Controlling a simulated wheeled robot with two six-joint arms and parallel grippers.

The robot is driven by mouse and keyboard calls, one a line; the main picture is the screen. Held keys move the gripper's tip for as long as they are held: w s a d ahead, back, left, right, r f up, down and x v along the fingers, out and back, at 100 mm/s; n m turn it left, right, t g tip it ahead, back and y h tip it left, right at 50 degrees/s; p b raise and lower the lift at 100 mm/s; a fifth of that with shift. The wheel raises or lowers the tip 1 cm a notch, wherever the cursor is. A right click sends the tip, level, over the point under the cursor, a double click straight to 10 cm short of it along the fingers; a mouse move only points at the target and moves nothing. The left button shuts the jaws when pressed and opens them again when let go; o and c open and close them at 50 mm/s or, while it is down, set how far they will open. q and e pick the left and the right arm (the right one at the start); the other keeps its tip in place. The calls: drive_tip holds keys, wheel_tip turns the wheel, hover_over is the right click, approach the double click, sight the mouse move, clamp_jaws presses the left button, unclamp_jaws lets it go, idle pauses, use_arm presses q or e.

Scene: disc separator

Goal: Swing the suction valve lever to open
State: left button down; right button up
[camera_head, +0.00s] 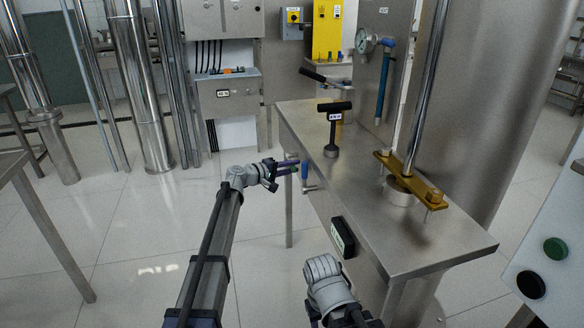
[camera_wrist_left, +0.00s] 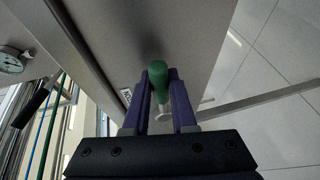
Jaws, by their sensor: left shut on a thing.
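In the left wrist view, a green lever grip (camera_wrist_left: 158,75) with a pale metal stem (camera_wrist_left: 163,112) lies between the purple fingers of my left gripper (camera_wrist_left: 160,95). In the head view my left gripper (camera_head: 285,167) is at the near left side of the steel bench, shut on this green grip, which is small and mostly hidden there. A blue handle (camera_head: 304,169) shows just right of the fingertips. I cannot read which lever is labelled suction. Grey parts of my right arm show at the bottom middle; its fingers do not show.
The steel bench (camera_head: 385,215) carries a black T-handle (camera_head: 334,107) and a brass clamp bar (camera_head: 408,180) around a steel pipe. A metal crank (camera_head: 309,188) and a black box (camera_head: 342,237) are on its side. A gauge (camera_head: 364,41) stands behind.

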use_arm(q)
drive_tip(key=r+n+g+p, duration=0.1)
drive_tip(key=p, duration=0.1)
drive_tip(key=r+n+g+p, duration=0.1)
drive_tip(key=r+p, duration=0.1)
drive_tip(key=p, duration=0.1)
drive_tip(key=shift+w+a+r+n, duration=0.1)
drive_tip(key=shift+w+a+n, duration=0.05)
drive_tip(key=shift+w+n, duration=0.25)
drive_tip(key=shift+w+a+r+n+g+p, duration=0.15)
drive_tip(key=shift+r+n+g+p, duration=0.25)
drive_tip(key=shift+p, duration=0.4)
drive_tip(key=shift+w+r+n+g+p, duration=0.25)
drive_tip(key=shift+n+p, duration=0.25)
drive_tip(key=shift+p, duration=0.25)
drive_tip(key=c, duration=0.7)
unclamp_jaws()
drive_tip(key=shift+c, duration=0.2)
drive_tip(key=shift+s, duration=0.1)
drive_tip(key=p+v, duration=0.3)
drive_tip(key=v, duration=0.4)
drive_tip(key=shift+s+a+r, duration=0.2)
drive_tip(key=shift+a+r, duration=0.05)
